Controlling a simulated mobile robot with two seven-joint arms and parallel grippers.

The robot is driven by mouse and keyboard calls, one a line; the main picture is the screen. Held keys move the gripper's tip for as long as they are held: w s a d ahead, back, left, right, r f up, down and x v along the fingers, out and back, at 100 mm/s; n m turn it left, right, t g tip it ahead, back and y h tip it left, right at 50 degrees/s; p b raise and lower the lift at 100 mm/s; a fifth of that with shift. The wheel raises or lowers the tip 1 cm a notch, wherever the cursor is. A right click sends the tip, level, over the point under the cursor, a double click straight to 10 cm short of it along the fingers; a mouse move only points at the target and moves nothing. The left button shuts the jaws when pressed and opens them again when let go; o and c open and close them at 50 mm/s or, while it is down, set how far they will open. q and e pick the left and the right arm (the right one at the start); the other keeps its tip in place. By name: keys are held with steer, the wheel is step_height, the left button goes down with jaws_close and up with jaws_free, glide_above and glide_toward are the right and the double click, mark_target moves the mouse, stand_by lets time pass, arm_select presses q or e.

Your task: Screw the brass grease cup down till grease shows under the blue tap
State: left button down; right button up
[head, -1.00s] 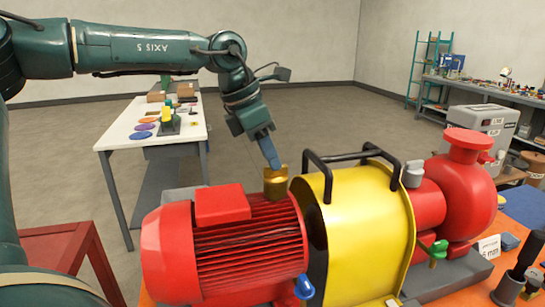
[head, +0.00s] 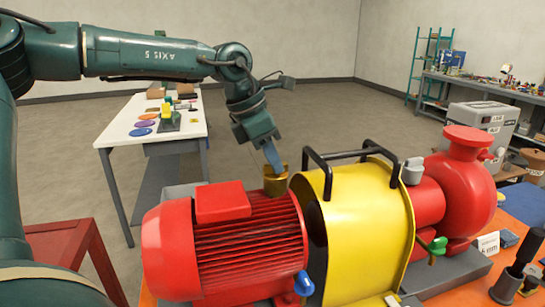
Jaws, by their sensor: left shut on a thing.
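The brass grease cup (head: 275,184) stands on top of the red motor (head: 248,245), near its right end by the yellow guard. My left gripper (head: 275,165) reaches down from the upper left and is shut on the cup's upper part. The blue tap (head: 304,284) sits low at the motor's right front corner. I cannot make out any grease under it. My right gripper is not in view.
The yellow guard (head: 370,225) with black handles (head: 345,156) stands right of the cup. A red pump (head: 465,185) and a green-handled valve (head: 437,246) are further right. A white table (head: 150,125) stands behind left, with open floor around it.

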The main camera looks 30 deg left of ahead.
arm_select(q)
steer(key=shift+m, duration=0.3)
steer(key=m+g+h+p, duration=0.1)
steer(key=m, duration=0.1)
steer(key=shift+w+a+m, duration=0.1)
steer(key=shift+m, duration=0.3)
steer(key=m+g, duration=0.1)
steer(key=m, duration=0.3)
steer(key=shift+w+g+p, duration=0.1)
steer(key=shift+g+p, duration=0.2)
steer(key=shift+g, duration=0.1)
steer(key=m+g, duration=0.1)
steer(key=m, duration=0.3)
steer(key=shift+w, duration=0.1)
steer(key=shift+w+m+g, duration=0.1)
steer(key=shift+m+g, duration=0.8)
steer(key=shift+m, duration=1.2)
steer(key=c, duration=1.4)
jaws_free()
steer(key=shift+c, duration=0.2)
